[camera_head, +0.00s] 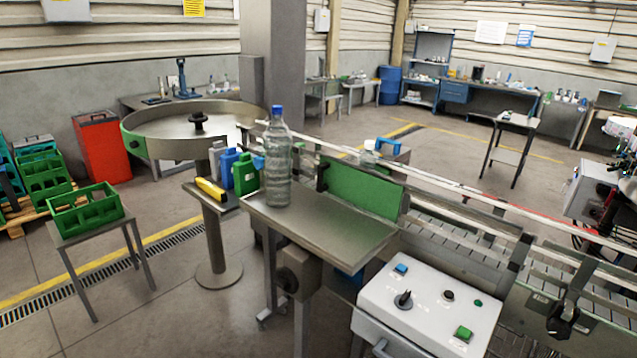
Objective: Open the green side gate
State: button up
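The green side gate (362,193) is an upright green panel at the middle of the view. It stands along the near side of the conveyor (470,235), at the back edge of a steel side table (325,226). The gate looks closed, in line with the conveyor's side rail. A clear plastic bottle (278,165) with a blue cap stands upright on the left part of the side table, left of the gate. My gripper does not show in this view.
A white control box (425,310) with a black knob and buttons stands in front of the conveyor. A small round-based stand (215,240) holds bottles and a yellow tool. A green crate (88,210) sits on a stand at left. Floor between them is clear.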

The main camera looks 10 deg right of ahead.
aim_at(382, 197)
jog(key=u, duration=0.1)
jog(key=i, duration=1.65)
jog(key=z, duration=0.1)
